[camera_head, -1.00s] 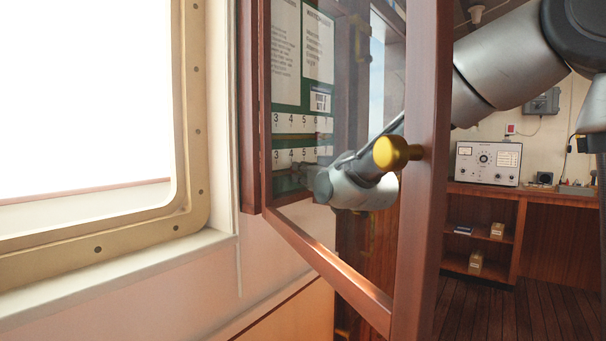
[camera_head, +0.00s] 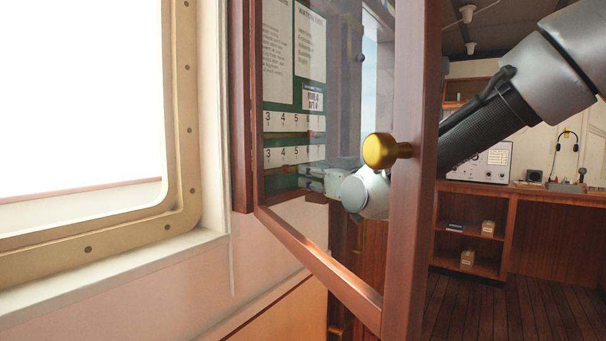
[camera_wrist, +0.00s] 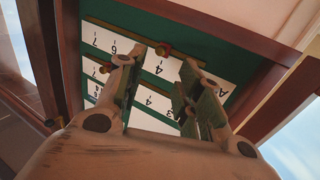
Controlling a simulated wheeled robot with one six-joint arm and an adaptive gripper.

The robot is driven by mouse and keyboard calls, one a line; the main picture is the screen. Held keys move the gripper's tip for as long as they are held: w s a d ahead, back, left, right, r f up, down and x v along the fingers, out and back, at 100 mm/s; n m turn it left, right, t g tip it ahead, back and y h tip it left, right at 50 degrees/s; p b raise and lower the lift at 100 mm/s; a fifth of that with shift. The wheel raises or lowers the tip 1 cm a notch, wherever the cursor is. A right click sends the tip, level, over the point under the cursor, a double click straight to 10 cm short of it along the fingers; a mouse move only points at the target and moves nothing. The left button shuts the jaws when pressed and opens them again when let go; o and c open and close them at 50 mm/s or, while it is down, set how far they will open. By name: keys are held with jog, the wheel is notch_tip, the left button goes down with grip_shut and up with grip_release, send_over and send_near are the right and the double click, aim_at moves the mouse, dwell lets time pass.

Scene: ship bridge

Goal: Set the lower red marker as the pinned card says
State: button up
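The green board (camera_head: 281,182) inside the cabinet carries two white number scales. A second red marker with a brass knob (camera_wrist: 105,68) is on the other scale. My gripper (camera_wrist: 162,62) is open, its fingertips either side of the lower marker; contact cannot be told. In the head view my gripper (camera_head: 318,178) is at the lower scale (camera_head: 288,155). The small pinned card (camera_head: 313,96) is too blurred to read surely.
The cabinet's glazed door (camera_head: 407,230) stands open in front of my arm, with a brass knob (camera_head: 380,150) on its frame. A wooden side frame (camera_head: 241,110) borders the board. A window (camera_head: 80,100) is at left. A wooden counter (camera_head: 540,189) stands behind.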

jog(key=v, duration=0.3)
jog(key=shift+a+f, duration=0.1)
notch_tip(320, 180, down, 9)
jog(key=s+g+h, duration=0.1)
jog(key=s+g, duration=0.2)
jog(key=g, duration=0.2)
jog(key=s+d+f+g+h, duration=0.3)
jog(key=s+d+f+g, duration=0.1)
jog(key=s+d+f, duration=0.25)
jog(key=s+d+m+g+h, duration=0.1)
jog(key=s+d+m+h, duration=0.1)
jog(key=s+d, duration=0.5)
jog(key=s+d+m+g+h, duration=0.1)
jog(key=s+d+m+h, duration=0.2)
jog(key=s+d, duration=0.5)
jog(key=d+m, duration=0.1)
jog(key=d, duration=0.5)
jog(key=shift+d+r, duration=0.2)
jog(key=shift+d, duration=0.15)
dwell(0.4)
